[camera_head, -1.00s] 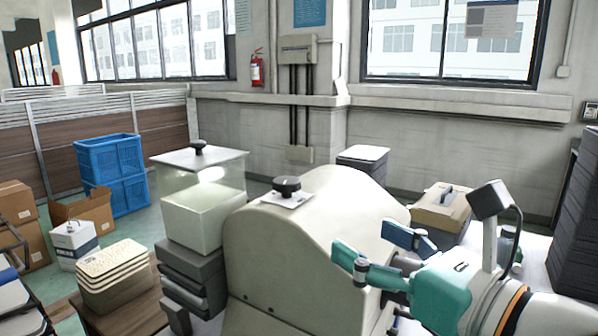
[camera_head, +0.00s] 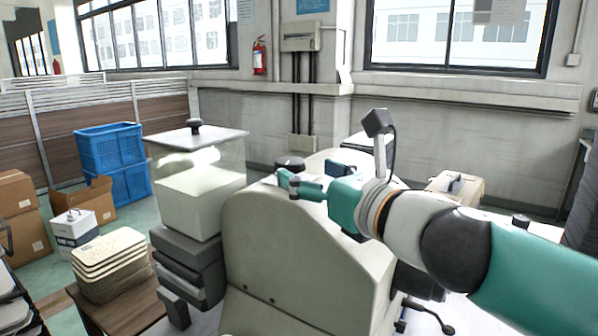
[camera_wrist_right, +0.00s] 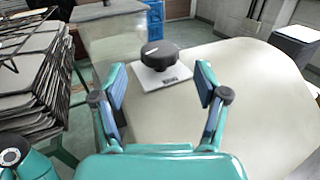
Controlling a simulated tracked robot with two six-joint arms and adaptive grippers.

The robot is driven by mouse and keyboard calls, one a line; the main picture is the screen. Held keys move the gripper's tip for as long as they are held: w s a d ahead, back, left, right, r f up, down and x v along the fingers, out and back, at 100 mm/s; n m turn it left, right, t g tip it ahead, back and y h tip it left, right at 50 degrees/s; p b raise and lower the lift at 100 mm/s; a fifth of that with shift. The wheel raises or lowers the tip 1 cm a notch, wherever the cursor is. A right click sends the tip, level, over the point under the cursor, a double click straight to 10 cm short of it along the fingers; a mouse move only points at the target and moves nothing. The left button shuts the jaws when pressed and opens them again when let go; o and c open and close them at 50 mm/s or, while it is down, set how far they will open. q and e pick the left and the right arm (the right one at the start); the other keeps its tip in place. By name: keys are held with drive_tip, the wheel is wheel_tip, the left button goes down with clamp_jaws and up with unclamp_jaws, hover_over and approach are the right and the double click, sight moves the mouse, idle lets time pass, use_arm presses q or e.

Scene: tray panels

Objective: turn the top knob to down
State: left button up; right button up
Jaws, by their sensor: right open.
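The top knob (camera_head: 290,161) is a round black knob on top of the large cream machine (camera_head: 290,245). In the right wrist view the knob (camera_wrist_right: 159,54) shows whole, on a small white plate (camera_wrist_right: 162,77) with dark markings, with a short pale mark on its top. My right gripper (camera_head: 308,173) is open and empty. In the right wrist view its fingers (camera_wrist_right: 160,76) stand wide apart, one to each side of the knob in the picture, with the knob beyond them and no contact visible. In the head view the gripper hides the plate. My left gripper is not in view.
A cream case (camera_head: 455,188) lies at right. Stacked trays (camera_head: 110,255) and blue crates (camera_head: 110,150) are farther left.

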sight(299, 167)
drive_tip(key=shift+x, duration=2)
drive_tip(key=c, duration=1.1)
drive_tip(key=shift+d, duration=0.1)
drive_tip(key=shift+c, duration=0.2)
